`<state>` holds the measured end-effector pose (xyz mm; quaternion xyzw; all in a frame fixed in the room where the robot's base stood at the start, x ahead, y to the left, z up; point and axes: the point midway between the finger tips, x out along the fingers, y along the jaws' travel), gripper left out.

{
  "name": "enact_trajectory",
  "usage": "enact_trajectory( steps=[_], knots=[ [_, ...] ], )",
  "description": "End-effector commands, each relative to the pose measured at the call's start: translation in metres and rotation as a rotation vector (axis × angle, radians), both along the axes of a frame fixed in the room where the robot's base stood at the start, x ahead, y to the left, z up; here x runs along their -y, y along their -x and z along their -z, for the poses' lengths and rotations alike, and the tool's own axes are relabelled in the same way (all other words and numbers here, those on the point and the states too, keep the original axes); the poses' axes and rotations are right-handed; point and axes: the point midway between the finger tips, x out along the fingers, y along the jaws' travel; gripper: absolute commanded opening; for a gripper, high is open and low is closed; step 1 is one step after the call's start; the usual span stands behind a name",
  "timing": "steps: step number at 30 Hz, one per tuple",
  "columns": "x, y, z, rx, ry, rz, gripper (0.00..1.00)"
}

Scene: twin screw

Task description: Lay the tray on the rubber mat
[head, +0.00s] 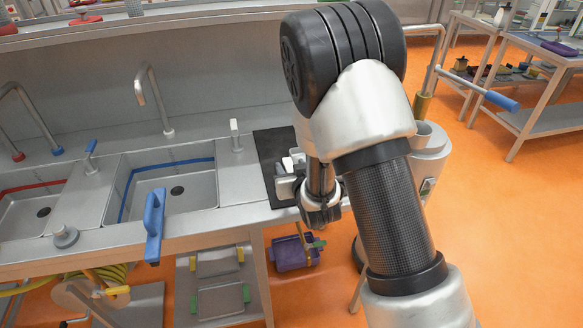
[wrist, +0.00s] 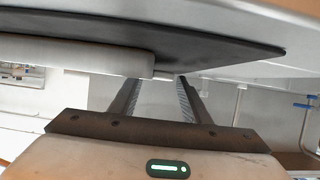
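The black rubber mat (head: 269,147) lies flat on the steel counter right of the sinks, partly hidden by my arm. In the wrist view a dark flat sheet (wrist: 225,48), seemingly the mat, crosses the top. Two flat grey trays lie on the shelf under the counter: one with yellow grips (head: 217,264) and one with green grips (head: 221,301). I cannot tell which one the task means. My gripper (wrist: 160,80) is open, its fingers apart with nothing visible between them.
A light grey bar (wrist: 80,55) runs beside the dark sheet, close to my fingers. A blue handle (head: 154,226) sticks out at the counter front. A purple crate (head: 291,252) stands below. Carts (head: 545,95) stand at right; orange floor (head: 490,215) is open there.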

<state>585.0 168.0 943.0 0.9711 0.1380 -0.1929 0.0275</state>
Motion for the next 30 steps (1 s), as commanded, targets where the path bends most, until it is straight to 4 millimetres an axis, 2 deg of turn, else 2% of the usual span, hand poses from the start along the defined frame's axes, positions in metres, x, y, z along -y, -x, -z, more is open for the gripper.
enact_trajectory(
  steps=[10,26,30],
  knots=[
    [0.000,0.001,-0.004,0.000,0.000,0.000,0.43],
    [0.023,0.081,-0.037,-0.001,0.000,0.000,0.43],
    [0.024,0.083,-0.044,-0.004,0.004,0.000,0.43]
  ],
)
